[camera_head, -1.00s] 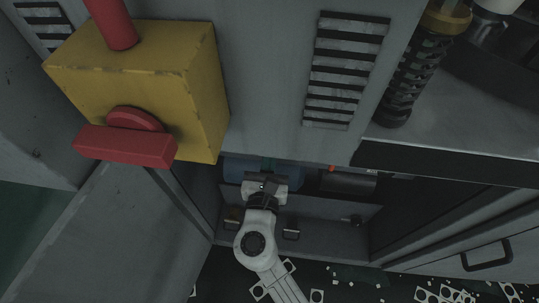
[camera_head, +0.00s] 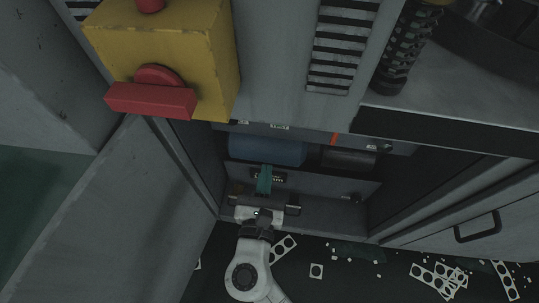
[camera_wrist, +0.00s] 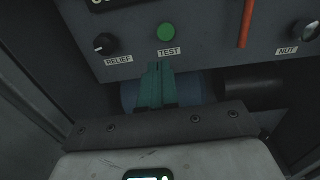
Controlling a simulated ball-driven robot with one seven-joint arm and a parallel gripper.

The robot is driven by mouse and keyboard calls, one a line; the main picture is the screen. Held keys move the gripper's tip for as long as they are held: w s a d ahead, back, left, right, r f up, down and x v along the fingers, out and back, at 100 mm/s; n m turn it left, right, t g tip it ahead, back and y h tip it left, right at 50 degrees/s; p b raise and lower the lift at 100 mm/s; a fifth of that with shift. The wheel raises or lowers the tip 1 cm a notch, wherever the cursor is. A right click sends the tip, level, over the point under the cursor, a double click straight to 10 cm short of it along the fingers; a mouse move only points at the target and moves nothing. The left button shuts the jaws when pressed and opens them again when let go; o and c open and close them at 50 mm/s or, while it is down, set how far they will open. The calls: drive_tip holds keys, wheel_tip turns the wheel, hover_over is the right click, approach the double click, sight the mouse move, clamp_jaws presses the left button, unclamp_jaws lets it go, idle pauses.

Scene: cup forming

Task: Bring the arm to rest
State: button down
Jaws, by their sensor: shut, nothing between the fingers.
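My gripper (camera_head: 265,169) is in the lower middle of the head view, in front of the open bay of a grey machine. Its green fingers are together with nothing between them, and they also show in the wrist view (camera_wrist: 158,66). There they point up toward a panel (camera_wrist: 215,35) with a green button (camera_wrist: 166,32) labelled TEST. In the picture the fingertips are just below that label; I cannot tell the distance. My white arm reaches in from the bottom of the head view.
A blue cylinder (camera_head: 285,151) and a dark cylinder (camera_head: 347,160) lie inside the bay. A yellow box (camera_head: 205,60) with a red handle (camera_head: 150,101) is at upper left. An open door (camera_head: 100,215) flanks the bay at left. Punched scraps (camera_head: 440,279) litter the dark floor.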

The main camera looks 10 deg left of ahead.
drive_tip(key=shift+s, duration=0.8)
drive_tip(key=s+d+f+m+g+h, duration=0.15)
drive_tip(key=d+m+g+h, duration=0.3)
drive_tip(key=d+m, duration=0.7)
drive_tip(key=d+f+m+g+h, duration=0.3)
drive_tip(key=d+m+g, duration=0.35)
drive_tip(key=d, duration=0.75)
drive_tip(key=s+d+f+m+g+y, duration=0.2)
drive_tip(key=s+d+f+m, duration=0.2)
drive_tip(key=s+d+m, duration=0.3)
drive_tip(key=s+m+g+y+p, duration=0.1)
drive_tip(key=s+m+g+y, duration=0.4)
drive_tip(key=s+m, duration=0.6)
wheel_tip(320, 180, up, 13)
drive_tip(key=w+t+p, duration=0.1)
drive_tip(key=p, duration=1.2)
drive_tip(key=shift+w+a+y, duration=0.3)
drive_tip(key=shift+a+y, duration=0.05)
drive_tip(key=shift+a, duration=0.1)
